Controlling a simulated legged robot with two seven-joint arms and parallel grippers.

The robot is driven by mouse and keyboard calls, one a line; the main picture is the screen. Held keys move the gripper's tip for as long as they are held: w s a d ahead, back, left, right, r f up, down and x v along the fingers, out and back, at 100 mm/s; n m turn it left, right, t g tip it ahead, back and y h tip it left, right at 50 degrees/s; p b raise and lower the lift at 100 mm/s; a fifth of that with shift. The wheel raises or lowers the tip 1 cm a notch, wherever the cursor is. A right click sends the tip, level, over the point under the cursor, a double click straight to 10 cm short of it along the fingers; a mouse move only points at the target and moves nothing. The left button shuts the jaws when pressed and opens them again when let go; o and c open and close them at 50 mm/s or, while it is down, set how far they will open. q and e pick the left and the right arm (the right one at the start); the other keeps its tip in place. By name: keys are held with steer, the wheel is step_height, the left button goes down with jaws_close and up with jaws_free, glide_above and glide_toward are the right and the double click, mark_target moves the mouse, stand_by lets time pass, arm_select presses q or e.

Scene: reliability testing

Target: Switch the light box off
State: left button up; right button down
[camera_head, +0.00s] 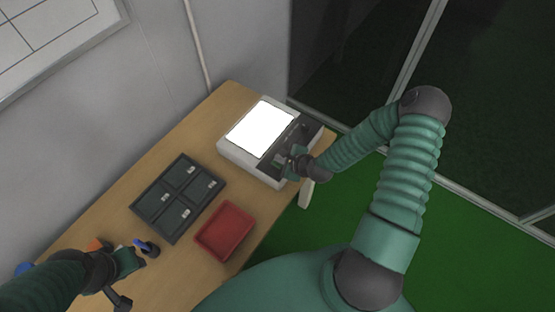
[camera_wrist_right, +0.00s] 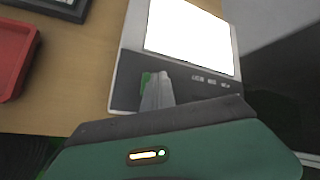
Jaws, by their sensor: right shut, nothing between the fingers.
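The light box (camera_head: 233,152) stands at the far right end of the wooden table, and its white panel (camera_head: 260,129) is brightly lit. A dark control strip runs along its near right side; in the right wrist view the strip (camera_wrist_right: 210,90) shows a row of small controls. My right gripper (camera_head: 283,160) is shut and empty at the strip; I cannot tell whether it touches it. In the right wrist view its fingers (camera_wrist_right: 157,90) lie over the left part of the strip, left of the small controls. My left gripper (camera_head: 140,250) is at the near left of the table, its fingers unclear.
A dark tray with four-sided compartments (camera_head: 176,198) and small light items lies mid-table. A red bin (camera_head: 225,231) sits beside it near the table's front edge. A blue and an orange object (camera_head: 95,245) lie near my left gripper. A wall runs behind the table.

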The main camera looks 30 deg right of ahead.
step_height(320, 180, up, 6)
steer(key=p, duration=0.5)
steer(key=shift+f, duration=0.1)
stand_by(1.8)
steer(key=shift+g, duration=0.9)
steer(key=r+p, duration=0.2)
steer(key=p, duration=0.1)
steer(key=r+p, duration=0.2)
steer(key=shift+w, duration=0.35)
